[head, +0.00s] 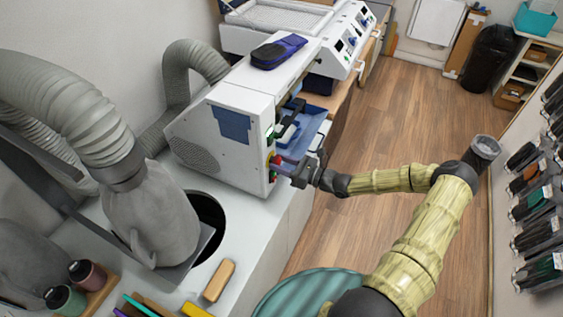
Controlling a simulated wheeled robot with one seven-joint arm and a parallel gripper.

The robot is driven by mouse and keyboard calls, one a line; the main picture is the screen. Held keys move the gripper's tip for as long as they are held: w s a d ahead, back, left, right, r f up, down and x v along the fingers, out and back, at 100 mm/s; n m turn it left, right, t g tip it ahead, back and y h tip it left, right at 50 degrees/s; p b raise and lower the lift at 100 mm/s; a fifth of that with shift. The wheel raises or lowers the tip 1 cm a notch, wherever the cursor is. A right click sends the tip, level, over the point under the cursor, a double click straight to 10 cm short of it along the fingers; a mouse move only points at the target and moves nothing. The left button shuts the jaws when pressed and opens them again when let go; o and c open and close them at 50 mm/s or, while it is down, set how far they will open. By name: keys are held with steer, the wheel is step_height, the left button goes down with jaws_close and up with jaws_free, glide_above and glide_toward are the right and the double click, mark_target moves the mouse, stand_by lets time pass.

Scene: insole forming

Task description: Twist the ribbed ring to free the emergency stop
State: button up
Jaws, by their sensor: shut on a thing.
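A white forming machine (236,133) stands on the counter, with its control side facing right. A small red part, which looks like the emergency stop (276,159), shows on that side. My gripper (297,173) reaches in from the right and is shut at this side, on what appears to be the ribbed ring of the stop. The fingers and the small scale hide the ring's ribs, and I cannot tell how far it is turned. Small green parts (272,177) show just below the red one.
A blue tray (303,141) juts from the machine just above my gripper. A grey hose (75,95) and a dark round hole (208,222) are at the left. A wooden block (219,281) lies on the counter (262,235). The wooden floor (400,110) at the right is clear.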

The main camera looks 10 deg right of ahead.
steer(key=shift+m, duration=0.5)
steer(key=shift+s+d, duration=0.1)
steer(key=shift+d, duration=0.1)
steer(key=o, duration=0.8)
steer(key=shift+s+d, duration=0.1)
steer(key=shift+s, duration=0.05)
steer(key=v, duration=0.9)
steer(key=shift+p, duration=0.45)
